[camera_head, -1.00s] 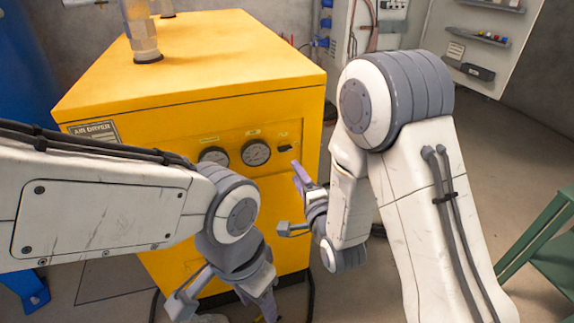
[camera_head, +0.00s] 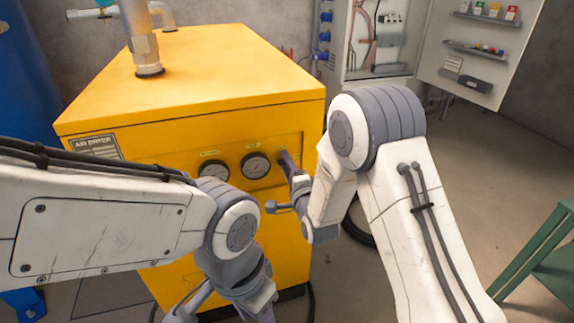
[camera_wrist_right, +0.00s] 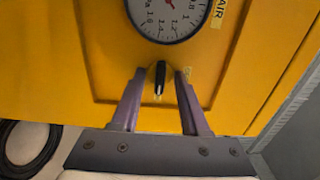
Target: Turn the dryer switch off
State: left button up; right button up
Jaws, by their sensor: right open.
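The yellow air dryer (camera_head: 190,75) stands in front of me with two round gauges and a small switch on its front panel. In the right wrist view the dryer switch (camera_wrist_right: 159,80) is a black lever with a pale tip, just below a gauge. My right gripper (camera_wrist_right: 160,74) is open, its two purple fingers on either side of the switch with gaps; I cannot tell if either touches it. In the head view my right gripper (camera_head: 280,182) is at the panel and hides the switch. My left gripper (camera_head: 225,312) is low before the dryer, fingers apart, tips cut off.
A pipe (camera_head: 140,40) rises from the dryer top. A blue tank (camera_head: 25,70) stands at the left. An open electrical cabinet (camera_head: 375,40) is behind at the right, and a green stand (camera_head: 545,255) is at the right edge. A black hose (camera_wrist_right: 25,150) lies on the floor.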

jog(key=shift+c, duration=0.3)
grip_shut()
jog(key=shift+f+n+b, duration=0.1)
jog(key=shift+n+b, duration=4.75)
jog(key=shift+n, duration=4.05)
